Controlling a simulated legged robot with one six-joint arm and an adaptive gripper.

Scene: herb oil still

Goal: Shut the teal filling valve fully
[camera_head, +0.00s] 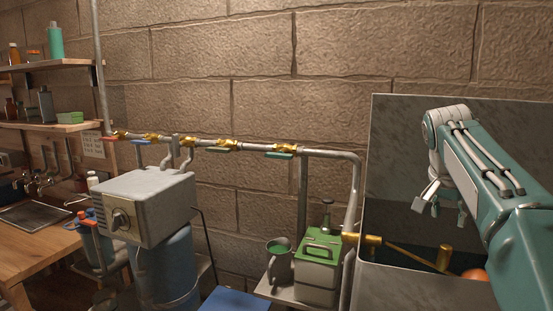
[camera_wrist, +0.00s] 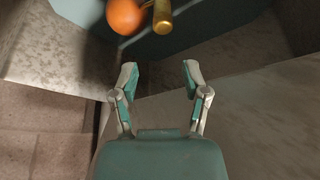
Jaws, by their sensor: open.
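A brass valve with a teal-green lever (camera_head: 281,155) sits at the right end of the wall pipe, left of the downpipe. Its lever appears to lie roughly along the pipe. No lever valve shows in the wrist view.
The grey tank (camera_head: 400,120) holds a brass float arm (camera_head: 410,257) and an orange ball (camera_wrist: 125,16). Red (camera_head: 109,138) and blue (camera_head: 140,142) levers are farther left on the pipe. A green-topped can (camera_head: 318,270) and a jug (camera_head: 279,262) stand below the valves.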

